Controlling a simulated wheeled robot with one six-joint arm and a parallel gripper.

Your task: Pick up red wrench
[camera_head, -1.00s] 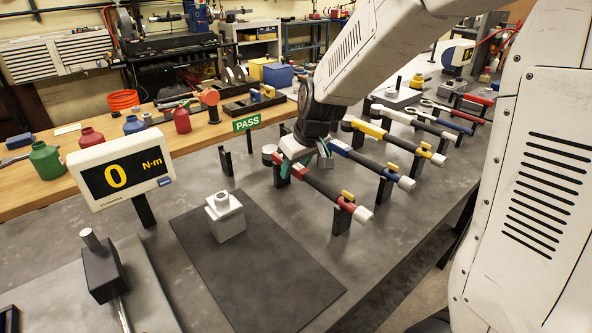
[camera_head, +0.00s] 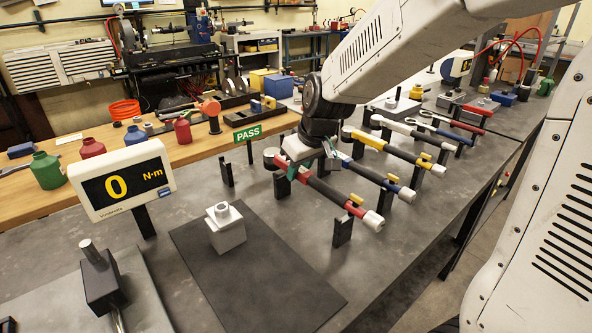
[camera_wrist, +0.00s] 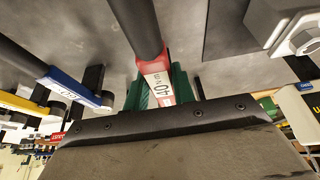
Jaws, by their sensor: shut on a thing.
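The red wrench (camera_head: 326,190) has a dark shaft, red bands, a yellow piece and a pale end cap. It lies across two black uprights (camera_head: 343,230) on the grey bench; whether it has risen off them I cannot tell. My gripper (camera_head: 303,164) is shut on it near its head end, at the red part. In the wrist view, the red part with a white label reading 40 N·m (camera_wrist: 158,84) sits between the green fingertips of my gripper (camera_wrist: 158,88). My gripper hides some of the wrench in the head view.
A blue wrench (camera_head: 372,175) and a yellow wrench (camera_head: 402,155) lie close beside it on uprights, with more behind. A black mat (camera_head: 255,285) bears a white block with a socket (camera_head: 225,228). A torque display (camera_head: 122,182) reads 0 and a green PASS sign (camera_head: 248,133) stands behind.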

